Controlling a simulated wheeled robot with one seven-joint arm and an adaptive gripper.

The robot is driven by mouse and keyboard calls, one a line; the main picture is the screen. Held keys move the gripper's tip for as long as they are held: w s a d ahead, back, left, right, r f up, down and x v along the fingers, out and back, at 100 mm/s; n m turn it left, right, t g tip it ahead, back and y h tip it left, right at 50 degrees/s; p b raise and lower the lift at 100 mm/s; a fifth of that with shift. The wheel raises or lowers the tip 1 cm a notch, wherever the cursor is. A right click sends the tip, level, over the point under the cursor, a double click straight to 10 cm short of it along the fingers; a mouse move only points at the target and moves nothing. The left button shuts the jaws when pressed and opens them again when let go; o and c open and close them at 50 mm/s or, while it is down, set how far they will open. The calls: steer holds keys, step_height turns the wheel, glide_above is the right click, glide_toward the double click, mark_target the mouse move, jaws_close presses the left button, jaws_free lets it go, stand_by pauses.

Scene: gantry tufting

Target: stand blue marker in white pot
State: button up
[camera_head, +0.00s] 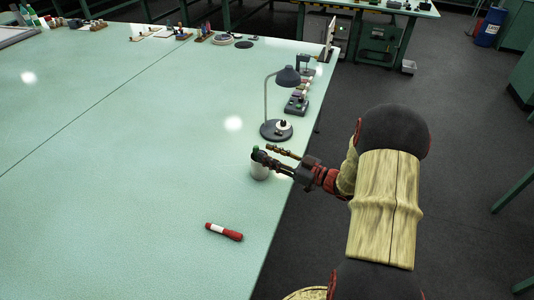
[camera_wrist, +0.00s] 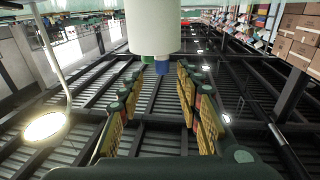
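The white pot (camera_head: 259,171) stands on the green table near its right edge. In the wrist view, which is upside down, the white pot (camera_wrist: 153,25) is at the top. The end of a blue marker (camera_wrist: 162,67) and a green end (camera_wrist: 147,59) stick out past its rim. In the head view a dark green top (camera_head: 256,150) shows above the pot; the blue one cannot be made out there. My gripper (camera_head: 274,156) is beside the pot at rim height. In the wrist view my gripper (camera_wrist: 160,80) has its fingers spread, with nothing between them.
A red marker with a white band (camera_head: 224,232) lies on the table in front of the pot. A dark desk lamp (camera_head: 276,129) stands behind the pot, with small items beyond it. The table left of the pot is clear.

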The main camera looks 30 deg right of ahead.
steer(key=v, duration=1.1)
stand_by(0.6)
